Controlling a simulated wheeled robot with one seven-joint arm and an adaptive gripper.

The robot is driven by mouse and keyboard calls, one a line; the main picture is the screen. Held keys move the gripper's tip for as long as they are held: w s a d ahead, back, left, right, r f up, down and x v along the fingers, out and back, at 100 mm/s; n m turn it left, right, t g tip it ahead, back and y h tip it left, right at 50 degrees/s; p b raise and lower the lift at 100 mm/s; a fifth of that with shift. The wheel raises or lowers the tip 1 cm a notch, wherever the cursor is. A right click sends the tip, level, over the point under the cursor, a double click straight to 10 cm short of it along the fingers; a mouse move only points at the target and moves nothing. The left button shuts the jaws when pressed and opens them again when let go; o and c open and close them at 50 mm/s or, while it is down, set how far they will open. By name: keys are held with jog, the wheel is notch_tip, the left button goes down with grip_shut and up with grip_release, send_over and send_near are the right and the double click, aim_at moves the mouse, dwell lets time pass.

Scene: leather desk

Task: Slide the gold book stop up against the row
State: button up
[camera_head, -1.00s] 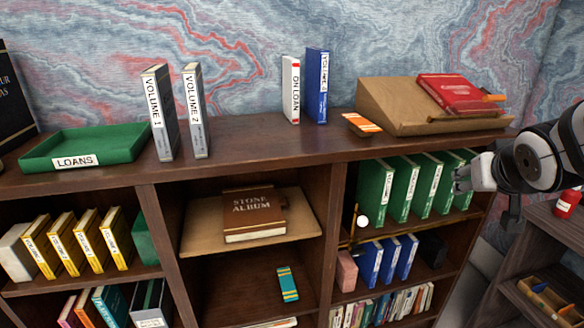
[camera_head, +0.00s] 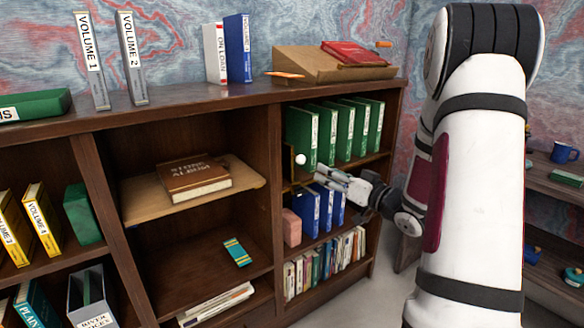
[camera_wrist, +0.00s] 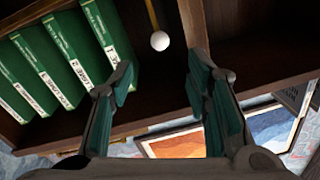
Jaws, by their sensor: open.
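The gold book stop, with a white round knob (camera_head: 300,159), stands at the left end of the row of green books (camera_head: 340,135) in the upper right compartment. In the wrist view its thin gold stem and white knob (camera_wrist: 160,41) show just beyond my fingertips, beside the end book of the row (camera_wrist: 104,40) with a small gap. My gripper (camera_head: 322,174) is open in front of the shelf, slightly below and right of the knob. In the wrist view my gripper (camera_wrist: 160,72) has its fingers on either side of the knob's line, not touching it. The stop's base is mostly hidden.
Blue books (camera_head: 308,205) and a pink block (camera_head: 291,227) sit on the shelf below. The divider (camera_head: 274,180) bounds the compartment on the left. A brown album (camera_head: 195,180) lies in the middle compartment. A second shelf (camera_head: 556,190) stands at right.

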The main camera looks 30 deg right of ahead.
aim_at(304, 161)
jog(key=w, duration=0.4)
jog(key=w+b, duration=0.1)
jog(key=w, duration=0.3)
jog(key=w+a+b, duration=0.1)
jog(key=w, duration=0.4)
jog(key=shift+a, duration=0.1)
jog(key=shift+s, duration=0.1)
grip_shut()
